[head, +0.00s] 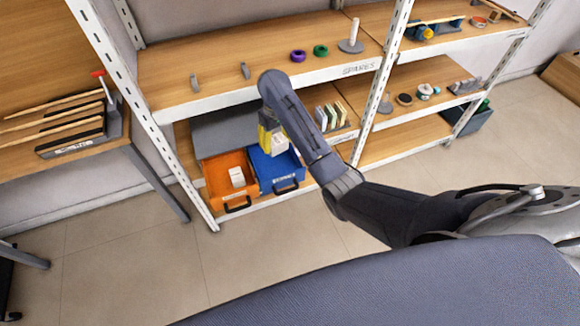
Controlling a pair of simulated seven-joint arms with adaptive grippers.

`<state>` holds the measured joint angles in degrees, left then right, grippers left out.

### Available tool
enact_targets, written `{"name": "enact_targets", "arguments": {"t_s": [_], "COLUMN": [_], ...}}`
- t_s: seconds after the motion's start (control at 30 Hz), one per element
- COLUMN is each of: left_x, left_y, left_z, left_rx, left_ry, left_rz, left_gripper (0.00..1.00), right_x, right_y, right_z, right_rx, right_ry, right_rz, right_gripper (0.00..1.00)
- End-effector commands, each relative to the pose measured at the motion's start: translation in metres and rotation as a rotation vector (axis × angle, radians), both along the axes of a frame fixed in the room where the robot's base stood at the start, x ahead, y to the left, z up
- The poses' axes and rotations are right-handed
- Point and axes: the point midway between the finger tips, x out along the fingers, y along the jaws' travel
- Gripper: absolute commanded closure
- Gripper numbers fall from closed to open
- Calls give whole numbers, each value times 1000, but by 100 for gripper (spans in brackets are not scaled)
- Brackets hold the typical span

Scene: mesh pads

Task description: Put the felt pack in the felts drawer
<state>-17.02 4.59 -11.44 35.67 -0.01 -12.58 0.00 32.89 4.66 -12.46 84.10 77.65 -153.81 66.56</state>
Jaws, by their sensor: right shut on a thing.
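My right gripper (274,140) is shut on a small whitish pack (280,143), which I take to be the felt pack. It holds the pack over the blue drawer (290,170), near that drawer's back. The blue drawer is pulled out, with a label on its front too small to read. An orange drawer (211,174) stands open just left of it, with another small white pack (237,177) inside. I cannot tell by label which is the felts drawer. My right forearm hides part of the shelf and gripper. My left gripper is out of view.
A white-framed shelf rack (335,70) holds a purple ring (298,56), a green ring (321,50) and a post on a base (351,40). Upright packs (328,116) stand right of my gripper, below the upper shelf. The floor in front is clear.

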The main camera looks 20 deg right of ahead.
Motion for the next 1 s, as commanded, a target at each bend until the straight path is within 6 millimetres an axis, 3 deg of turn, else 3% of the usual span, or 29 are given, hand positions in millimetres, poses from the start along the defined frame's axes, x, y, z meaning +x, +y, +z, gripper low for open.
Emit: {"name": "enact_targets", "arguments": {"t_s": [0.3, 0.47, 1.0], "left_x": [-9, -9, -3], "left_y": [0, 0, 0], "left_z": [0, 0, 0], "left_rx": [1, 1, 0], "left_ry": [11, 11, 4], "left_rz": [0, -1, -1], "left_gripper": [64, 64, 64], "right_x": [0, -1, -1], "right_y": [-4, -5, -5], "right_z": [-1, -12, -112], "right_rx": [-14, -17, -17], "right_ry": [3, 8, 7], "right_rz": [-192, -215, -214], "right_gripper": [70, 70, 70]}}
